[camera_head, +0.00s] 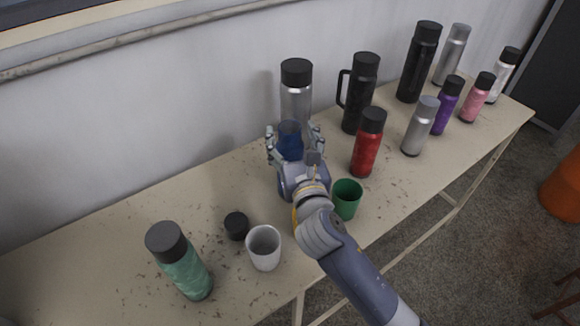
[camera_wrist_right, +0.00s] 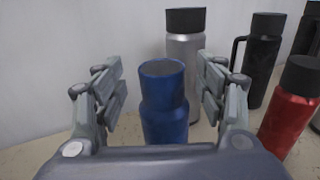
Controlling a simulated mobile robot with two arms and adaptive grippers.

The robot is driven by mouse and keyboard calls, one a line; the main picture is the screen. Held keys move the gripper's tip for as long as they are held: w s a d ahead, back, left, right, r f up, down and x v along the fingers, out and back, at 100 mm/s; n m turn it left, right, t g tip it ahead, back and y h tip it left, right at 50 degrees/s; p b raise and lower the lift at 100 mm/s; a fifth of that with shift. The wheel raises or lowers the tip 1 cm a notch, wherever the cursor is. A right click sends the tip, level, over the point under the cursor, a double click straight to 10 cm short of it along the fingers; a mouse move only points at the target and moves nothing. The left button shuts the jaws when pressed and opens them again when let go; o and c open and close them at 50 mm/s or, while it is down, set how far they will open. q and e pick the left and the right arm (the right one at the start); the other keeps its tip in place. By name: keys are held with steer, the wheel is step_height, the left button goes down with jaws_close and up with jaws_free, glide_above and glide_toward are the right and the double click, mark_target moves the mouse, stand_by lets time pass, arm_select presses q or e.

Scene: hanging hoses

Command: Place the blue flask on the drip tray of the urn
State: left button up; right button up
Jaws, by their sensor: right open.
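The blue flask (camera_head: 290,142) stands on the bench in front of a silver bottle with a black lid. In the right wrist view the blue flask (camera_wrist_right: 165,108) is upright and has no lid on its wide mouth. My right gripper (camera_head: 292,134) is open, with one finger on each side of the flask. In the wrist view a gap shows between the flask and each finger of the right gripper (camera_wrist_right: 162,82). The flask's lower part is hidden by the gripper body. My left gripper is in neither view. No urn or drip tray is recognisable in either view.
The silver bottle (camera_head: 297,96) and black handled flask (camera_head: 360,95) stand behind. A red bottle (camera_head: 366,148) and green cup (camera_head: 346,199) are to the right. A white cup (camera_head: 264,248), black lid (camera_head: 236,226) and green bottle (camera_head: 184,268) are front left. The bench's back left is clear.

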steer(key=w, duration=0.3)
steer(key=shift+w+a+f+p, duration=0.2)
steer(key=shift+w+a+p, duration=0.1)
steer(key=shift+s, duration=0.1)
steer(key=shift+c, duration=1.3)
jaws_close()
steer(key=shift+r, duration=0.1)
